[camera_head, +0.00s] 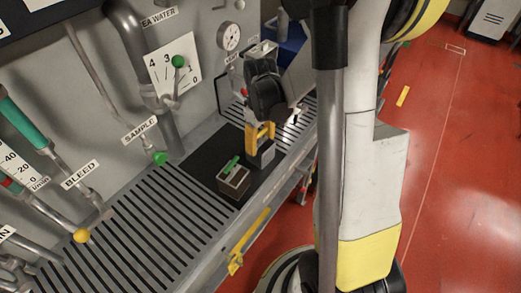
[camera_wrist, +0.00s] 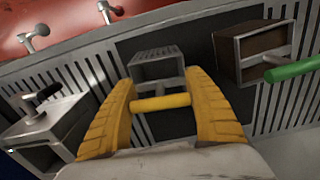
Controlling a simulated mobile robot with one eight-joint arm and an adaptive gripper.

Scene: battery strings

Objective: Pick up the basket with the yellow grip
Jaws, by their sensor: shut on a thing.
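The basket with the yellow grip is a small grey metal box (camera_wrist: 157,68) with a slotted face, in the middle of the wrist view. Its yellow grip (camera_wrist: 160,102) is a short bar lying across between the two yellow fingers of my gripper (camera_wrist: 162,84). The fingers are shut on this bar from both sides. In the head view my gripper (camera_head: 262,131) points down over the grey basket (camera_head: 262,156), at the dark mat. I cannot tell whether the basket touches the mat. The fingers hide the grip there.
A basket with a green grip (camera_head: 233,181) stands close by on the dark mat (camera_head: 209,156); it also shows at right in the wrist view (camera_wrist: 226,60). A basket with a black grip (camera_wrist: 35,133) is at left. The panel with valves and pipes rises behind the slotted shelf (camera_head: 125,222).

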